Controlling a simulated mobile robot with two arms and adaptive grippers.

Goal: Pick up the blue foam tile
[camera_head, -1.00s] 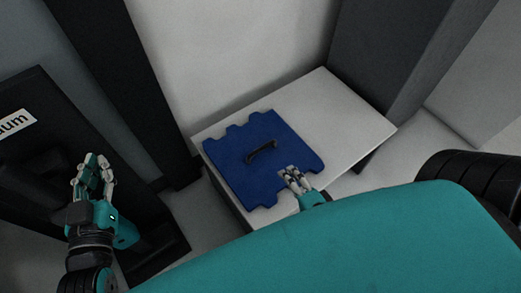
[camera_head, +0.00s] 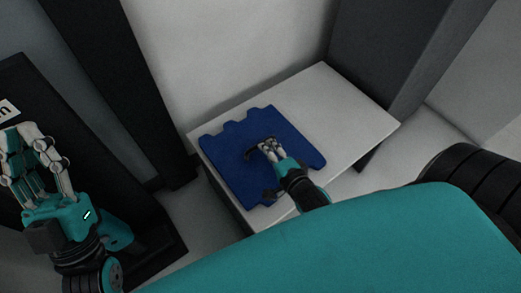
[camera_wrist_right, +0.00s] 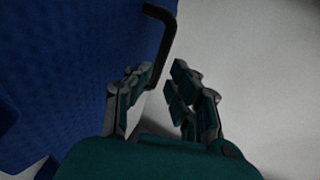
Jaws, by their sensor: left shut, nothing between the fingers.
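The blue foam tile (camera_head: 228,168), with notched edges, lies flat on the white tabletop. My left gripper (camera_head: 32,140) is shut and empty at the far left, away from the tile.
The white table (camera_head: 340,110) has bare room right of the tile. A dark grey panel (camera_head: 385,50) stands behind it at the right. A black post (camera_head: 120,80) and a black cabinet with a white label (camera_head: 8,110) are at the left.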

